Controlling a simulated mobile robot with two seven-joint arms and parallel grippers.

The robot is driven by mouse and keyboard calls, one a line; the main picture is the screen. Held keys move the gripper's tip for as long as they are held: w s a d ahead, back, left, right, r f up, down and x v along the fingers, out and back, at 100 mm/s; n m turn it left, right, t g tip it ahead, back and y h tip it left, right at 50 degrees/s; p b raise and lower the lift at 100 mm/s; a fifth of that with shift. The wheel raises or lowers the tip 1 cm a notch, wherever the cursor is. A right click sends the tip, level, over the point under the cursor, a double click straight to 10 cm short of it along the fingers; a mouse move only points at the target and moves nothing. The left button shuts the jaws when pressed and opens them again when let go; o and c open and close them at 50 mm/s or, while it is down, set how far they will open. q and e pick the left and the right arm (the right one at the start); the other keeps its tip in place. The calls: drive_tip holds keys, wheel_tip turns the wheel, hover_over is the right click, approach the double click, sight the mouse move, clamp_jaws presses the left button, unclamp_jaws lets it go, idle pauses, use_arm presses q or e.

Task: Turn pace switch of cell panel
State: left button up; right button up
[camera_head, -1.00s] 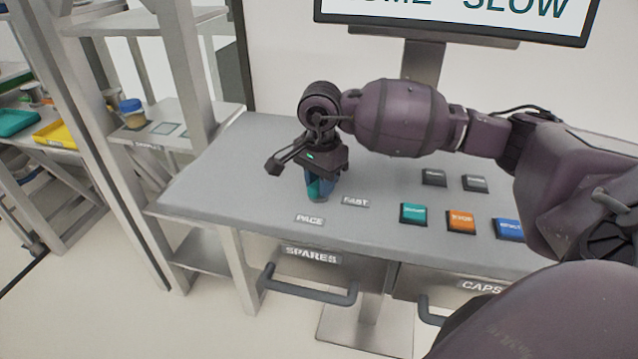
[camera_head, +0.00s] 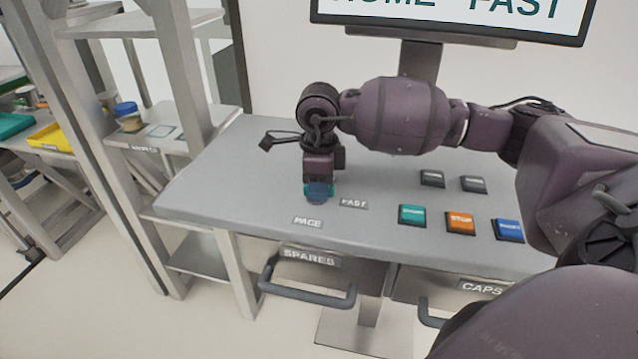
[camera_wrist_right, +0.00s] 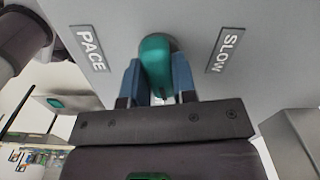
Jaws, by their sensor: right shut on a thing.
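The pace switch is a green knob (camera_wrist_right: 156,62) on the grey cell panel (camera_head: 250,160), and in the head view it is mostly hidden under my right gripper (camera_head: 318,192). In the right wrist view my right gripper (camera_wrist_right: 160,85) has its blue fingers on both sides of the knob, shut on it. A PACE label (camera_head: 307,222) and a FAST label (camera_head: 354,203) lie close by on the panel. The wrist view also shows a SLOW label (camera_wrist_right: 226,50). The screen (camera_head: 450,12) above reads FAST at its right. My left gripper is not in view.
A green button (camera_head: 412,214), an orange STOP button (camera_head: 460,222) and a blue button (camera_head: 508,229) sit to the right, with two grey buttons behind. Drawer handles (camera_head: 305,290) stick out below the panel's front edge. A shelf rack (camera_head: 185,90) stands at the left.

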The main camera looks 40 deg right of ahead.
drive_tip(key=shift+r+m, duration=0.1)
drive_tip(key=shift+m, duration=0.8)
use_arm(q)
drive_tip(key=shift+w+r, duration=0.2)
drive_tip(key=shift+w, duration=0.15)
use_arm(e)
drive_tip(key=shift+m, duration=0.4)
drive_tip(key=o, duration=0.9)
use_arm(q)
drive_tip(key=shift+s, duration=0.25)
use_arm(e)
drive_tip(key=shift+r, duration=0.2)
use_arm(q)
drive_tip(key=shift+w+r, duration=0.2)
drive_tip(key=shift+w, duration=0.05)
use_arm(e)
wheel_tip(320, 180, up, 10)
drive_tip(key=shift+r, duration=0.15)
